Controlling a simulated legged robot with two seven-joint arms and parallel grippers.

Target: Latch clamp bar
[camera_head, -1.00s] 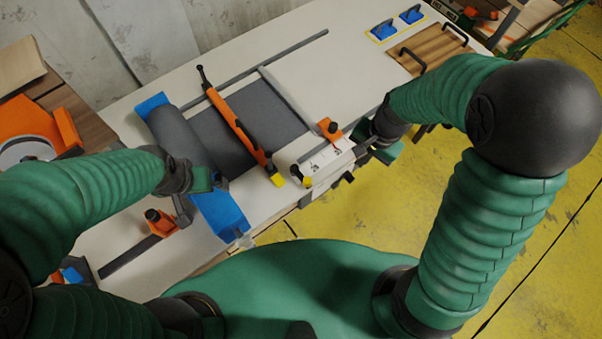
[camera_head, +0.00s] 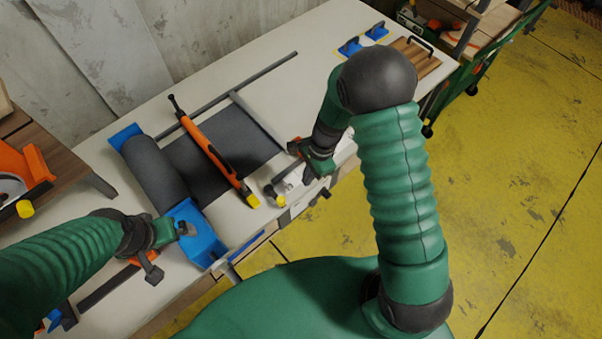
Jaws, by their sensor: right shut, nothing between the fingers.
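The orange clamp bar (camera_head: 212,150) lies across the dark grey sheet (camera_head: 245,135). It has a black handle at its far end and a yellow tip at its near end, by the table's front edge. My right gripper (camera_head: 298,166) is shut and empty, at the front edge to the right of the bar's yellow tip and apart from it. It partly hides a white block (camera_head: 292,181) with an orange knob (camera_head: 295,146). My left gripper (camera_head: 169,250) is open, with its fingers apart, beside the near blue roll bracket (camera_head: 196,236). Whether it touches the bracket is unclear.
A dark roll (camera_head: 155,172) sits between blue brackets at the left. A thin grey rail (camera_head: 245,85) lies behind the sheet. Blue-handled tools (camera_head: 350,47) and a wooden board (camera_head: 412,58) are at the far right. The white table (camera_head: 290,85) is clear between.

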